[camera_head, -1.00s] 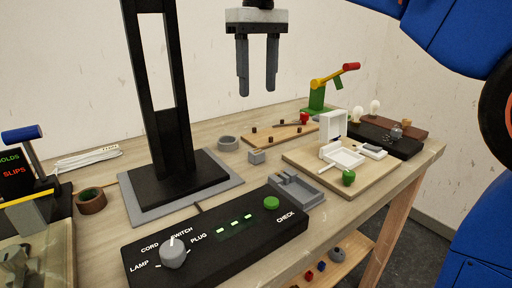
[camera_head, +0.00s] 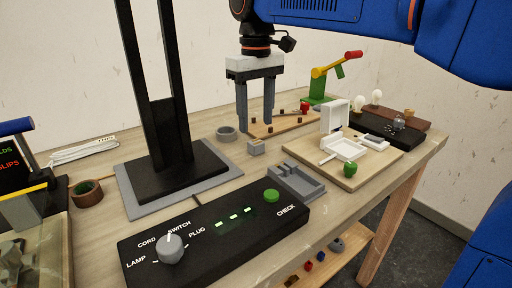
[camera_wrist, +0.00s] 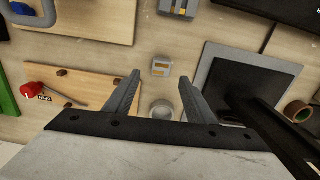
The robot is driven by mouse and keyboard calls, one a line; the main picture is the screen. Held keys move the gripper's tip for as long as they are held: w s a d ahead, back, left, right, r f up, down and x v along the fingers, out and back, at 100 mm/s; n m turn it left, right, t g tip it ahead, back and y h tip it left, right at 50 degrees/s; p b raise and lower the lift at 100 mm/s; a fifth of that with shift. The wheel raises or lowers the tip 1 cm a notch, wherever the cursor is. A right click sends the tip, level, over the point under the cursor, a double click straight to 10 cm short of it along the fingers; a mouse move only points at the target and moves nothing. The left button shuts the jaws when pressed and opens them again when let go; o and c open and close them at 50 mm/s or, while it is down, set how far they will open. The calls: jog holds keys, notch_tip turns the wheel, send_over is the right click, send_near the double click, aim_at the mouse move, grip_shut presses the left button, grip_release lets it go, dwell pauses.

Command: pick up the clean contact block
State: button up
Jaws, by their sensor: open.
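A small grey block (camera_head: 256,147), which looks like the contact block, sits on the bench just behind the grey tray. My gripper (camera_head: 256,126) points down, open and empty, above and a little behind the block in the head view. In the wrist view my gripper (camera_wrist: 159,78) has its fingers apart, with nothing between them at their height.
A grey ring (camera_head: 227,133) stands close left of the block. A wooden board (camera_head: 290,123) with brown pegs lies behind it. A black stand (camera_head: 180,172) rises at left. The grey tray (camera_head: 310,190) and black check box (camera_head: 205,250) are in front.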

aim_at(255, 141)
jog(key=shift+a+f, duration=0.15)
jog(key=shift+f, duration=2.6)
jog(key=c, duration=1.1)
